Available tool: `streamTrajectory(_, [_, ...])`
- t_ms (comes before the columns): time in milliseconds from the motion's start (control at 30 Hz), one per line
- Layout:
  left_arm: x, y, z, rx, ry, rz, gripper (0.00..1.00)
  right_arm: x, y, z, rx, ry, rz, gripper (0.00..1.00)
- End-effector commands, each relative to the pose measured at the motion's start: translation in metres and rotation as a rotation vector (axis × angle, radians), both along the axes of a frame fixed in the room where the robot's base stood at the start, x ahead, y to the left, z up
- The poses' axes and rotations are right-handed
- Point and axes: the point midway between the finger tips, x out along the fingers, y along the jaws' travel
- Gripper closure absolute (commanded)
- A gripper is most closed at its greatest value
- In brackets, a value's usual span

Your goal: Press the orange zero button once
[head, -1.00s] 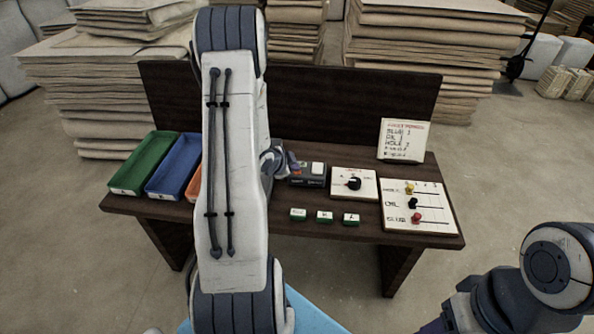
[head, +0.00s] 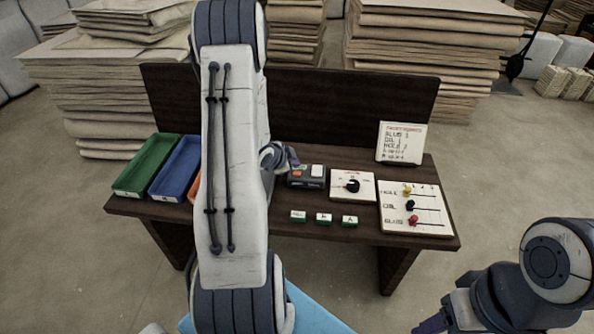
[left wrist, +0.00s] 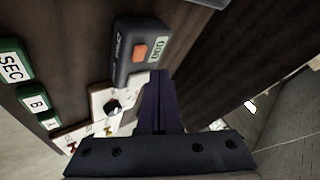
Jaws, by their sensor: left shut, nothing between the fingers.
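The orange button (head: 295,172) sits on a dark grey counter box (head: 307,183) on the table, and it also shows in the left wrist view (left wrist: 141,49). Next to it on the box is a pale display (head: 317,171), which seems to read 000 in the left wrist view (left wrist: 158,48). My left gripper (head: 293,160) is shut and empty, just behind and above the button in the head view. Its fingertips (left wrist: 158,74) appear beside the box in the left wrist view; a gap or contact cannot be told. My right gripper (head: 434,325) is partly cut off at the bottom.
A dial board (head: 364,192) and a slider board (head: 433,226) stand right of the box. Several green-edged label blocks (head: 324,219) lie in front. Green (head: 131,184) and blue (head: 182,165) trays are at left. A notice card (head: 401,141) stands at the back right.

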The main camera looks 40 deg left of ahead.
Motion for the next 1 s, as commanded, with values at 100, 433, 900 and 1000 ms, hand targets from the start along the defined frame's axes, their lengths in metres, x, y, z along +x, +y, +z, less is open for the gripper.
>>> streamTrajectory(100, [0.000, 0.000, 0.018, 0.000, 0.000, 0.000, 1.00, 0.000, 0.000, 0.017, 0.000, 0.000, 0.000, 0.45])
streamTrajectory(433, [0.000, 0.000, 0.037, -0.001, 0.001, 0.000, 1.00, 0.000, 0.000, 0.033, 0.000, 0.000, 0.000, 0.45])
streamTrajectory(900, [0.000, 0.000, 0.036, 0.000, 0.000, 0.000, 1.00, 0.000, 0.000, 0.032, 0.000, 0.000, 0.000, 0.45])
streamTrajectory(1000, [0.000, 0.000, 0.036, 0.000, 0.000, 0.000, 1.00, 0.000, 0.000, 0.032, 0.000, 0.000, 0.000, 0.45])
